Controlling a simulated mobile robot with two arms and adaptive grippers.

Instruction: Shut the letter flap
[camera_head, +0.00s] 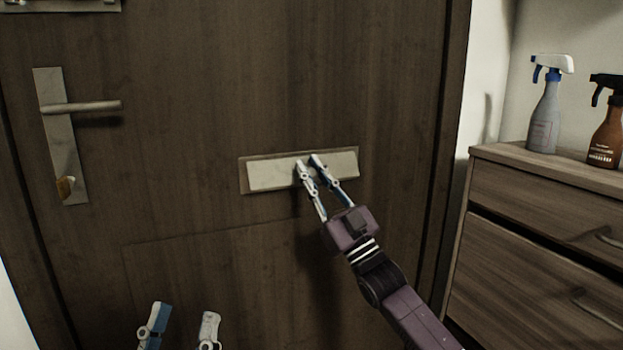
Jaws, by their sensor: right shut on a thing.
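The letter flap (272,174) is a pale, wide plate in a thin frame on the brown wooden door (200,215). The head view does not clearly show whether the flap lies flush or stands slightly out. My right gripper (308,164) reaches up from the lower right. Its two fingers are at the middle of the flap, shut on it, with the tips at its upper part. My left gripper (182,322) is at the bottom edge of the view, well below the flap. Its fingers are wide apart with nothing between them.
A door handle (82,106) on a metal plate, with a brass key or knob (65,187) below it, is at the left. A wooden drawer cabinet (545,165) stands at the right, bearing a grey spray bottle (545,120) and a brown one (606,135).

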